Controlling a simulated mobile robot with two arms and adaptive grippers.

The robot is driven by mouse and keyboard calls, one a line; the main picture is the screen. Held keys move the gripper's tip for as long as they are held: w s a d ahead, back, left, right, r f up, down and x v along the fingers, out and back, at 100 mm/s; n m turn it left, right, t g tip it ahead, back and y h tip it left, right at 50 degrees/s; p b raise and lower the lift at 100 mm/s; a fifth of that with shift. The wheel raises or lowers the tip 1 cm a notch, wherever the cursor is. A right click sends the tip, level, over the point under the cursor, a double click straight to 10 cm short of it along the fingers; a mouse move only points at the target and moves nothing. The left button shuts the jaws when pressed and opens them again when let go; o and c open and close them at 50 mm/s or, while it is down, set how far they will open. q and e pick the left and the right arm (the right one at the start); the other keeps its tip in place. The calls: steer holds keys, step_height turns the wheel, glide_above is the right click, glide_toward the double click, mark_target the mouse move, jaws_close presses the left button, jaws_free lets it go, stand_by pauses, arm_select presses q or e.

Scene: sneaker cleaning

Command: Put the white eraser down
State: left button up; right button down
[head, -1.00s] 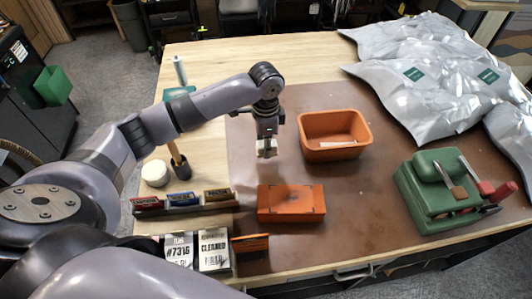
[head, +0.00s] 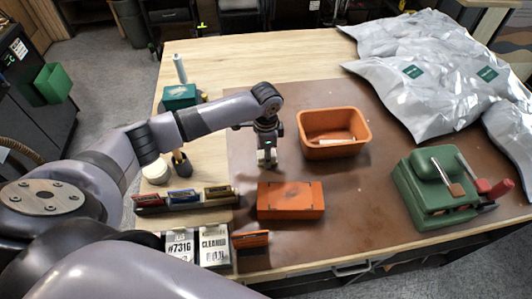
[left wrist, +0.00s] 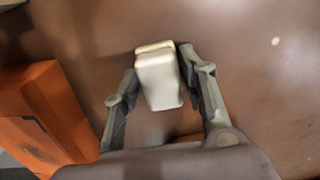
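The white eraser (left wrist: 158,78) is a small pale block between the two fingers of my left gripper (left wrist: 159,65) in the left wrist view. The fingers lie against its sides and it looks held. In the head view my left gripper (head: 267,162) points down over the brown mat (head: 350,210), behind the orange box (head: 290,201) and left of the orange bin (head: 334,133). The eraser shows small and pale at its fingertips. I cannot tell whether it touches the mat. My right gripper is not in view.
A green press-like device (head: 436,190) with a red handle stands at the right. Silver bags (head: 430,85) cover the back right. A card rack (head: 184,200) and label cards (head: 213,246) line the left. Bare mat lies between the bin and orange box.

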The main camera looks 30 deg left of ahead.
arm_select(q)
steer(key=shift+o, duration=1.4)
steer(key=shift+r, duration=0.15)
step_height(320, 180, up, 12)
steer(key=b, duration=0.3)
